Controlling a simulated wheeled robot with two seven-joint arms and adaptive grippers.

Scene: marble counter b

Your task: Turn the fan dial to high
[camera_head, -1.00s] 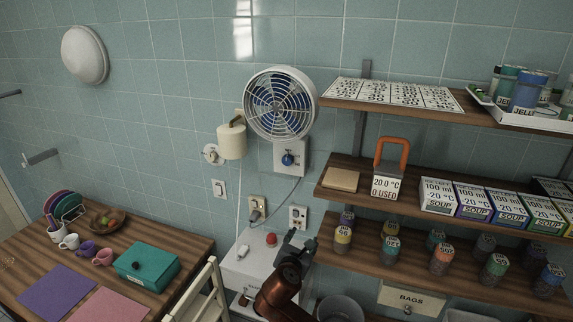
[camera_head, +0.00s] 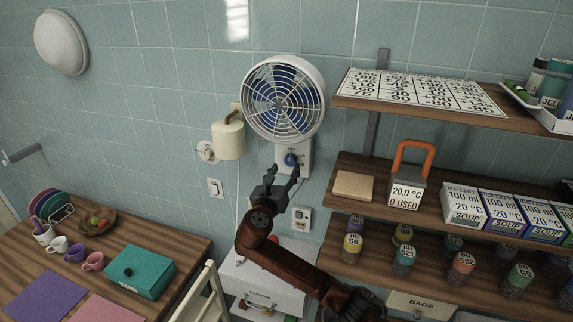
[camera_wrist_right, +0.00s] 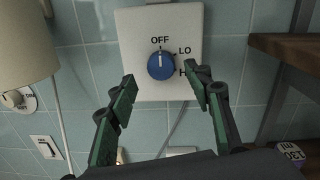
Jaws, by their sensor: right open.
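The white wall fan (camera_head: 284,98) hangs on the tiled wall, its control box below it. The blue fan dial (camera_wrist_right: 161,65) sits on that white box (camera_wrist_right: 188,25), and it also shows in the head view (camera_head: 291,159). Its white mark points up at OFF. LO is printed to its upper right, and the lower right label is partly hidden by a fingertip. My right gripper (camera_wrist_right: 160,77) is open and empty, its fingers to the left and right of the dial's lower part, apart from it. In the head view the right gripper (camera_head: 284,172) is just below the dial. My left gripper is out of view.
Wooden shelves (camera_head: 345,205) with boxes and jars stand close on the right. A white cabinet (camera_head: 262,285) is below, and a wooden table with a teal box (camera_head: 141,270) is at the left.

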